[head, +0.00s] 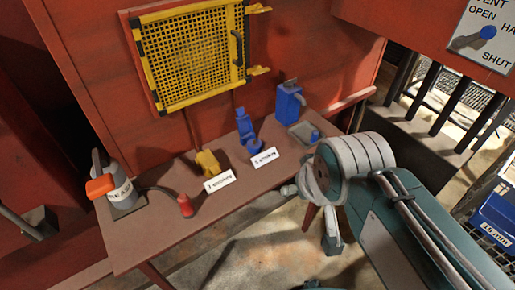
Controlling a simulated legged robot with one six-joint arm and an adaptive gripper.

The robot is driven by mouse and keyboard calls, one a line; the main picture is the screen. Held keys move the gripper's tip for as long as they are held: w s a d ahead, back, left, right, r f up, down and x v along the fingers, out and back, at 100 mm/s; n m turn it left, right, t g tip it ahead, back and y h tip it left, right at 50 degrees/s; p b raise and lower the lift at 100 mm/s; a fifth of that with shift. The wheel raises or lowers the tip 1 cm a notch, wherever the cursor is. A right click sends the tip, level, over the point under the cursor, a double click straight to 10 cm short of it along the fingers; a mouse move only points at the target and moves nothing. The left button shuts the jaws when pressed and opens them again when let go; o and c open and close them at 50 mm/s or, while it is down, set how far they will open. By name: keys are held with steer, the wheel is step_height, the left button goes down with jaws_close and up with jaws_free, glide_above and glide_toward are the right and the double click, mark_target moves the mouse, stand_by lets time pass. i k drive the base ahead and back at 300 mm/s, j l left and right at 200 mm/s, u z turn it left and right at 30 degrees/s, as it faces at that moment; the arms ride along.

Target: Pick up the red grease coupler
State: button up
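The red grease coupler (186,206) stands on the brown table (145,248), near its front left part. A dark hose runs from it to the grey grease container (121,186) with an orange part on top, at the table's left end. My arm reaches in from the lower right. My gripper (310,215) is beyond the table's front edge, well to the right of the coupler and apart from it. The arm partly hides the gripper, and its fingers are too unclear to tell how far apart they are.
A yellow tool (208,163) and a blue tool (246,128) stand behind white labels on the table. A blue can (289,102) and a small tray (301,131) are at the right end. A yellow mesh guard (192,55) is on the red wall behind. Bare tabletop lies in front of the coupler.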

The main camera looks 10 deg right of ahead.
mark_target(188, 210)
steer(key=u, duration=1.4)
steer(key=l+z, duration=0.15)
steer(key=l, duration=0.15)
steer(key=i+l+u, duration=0.1)
steer(key=i, duration=0.25)
